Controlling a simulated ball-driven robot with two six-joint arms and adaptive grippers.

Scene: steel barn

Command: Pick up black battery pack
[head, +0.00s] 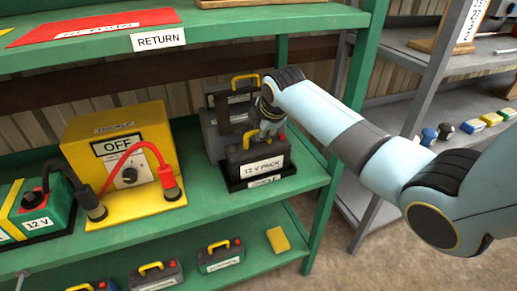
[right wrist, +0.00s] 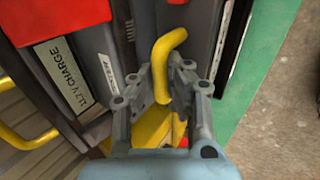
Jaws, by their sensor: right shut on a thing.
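A black battery pack labelled "12 V PACK" (head: 262,168) stands upright at the right end of the green middle shelf, on a small black base with its own label. My right gripper (head: 266,133) reaches down onto its top from the right. In the right wrist view the fingers (right wrist: 163,90) are shut on the yellow handle (right wrist: 170,45). The pack's body is mostly hidden there by the gripper. I cannot tell whether the pack is lifted at all. My left gripper is not in view.
Dark packs, one with a yellow handle (head: 245,79), stand close behind. A yellow charger marked "OFF" (head: 120,155) with red and black clamps is left. The green upright (head: 345,110) rises close right. Smaller packs (head: 220,256) sit on the lower shelf.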

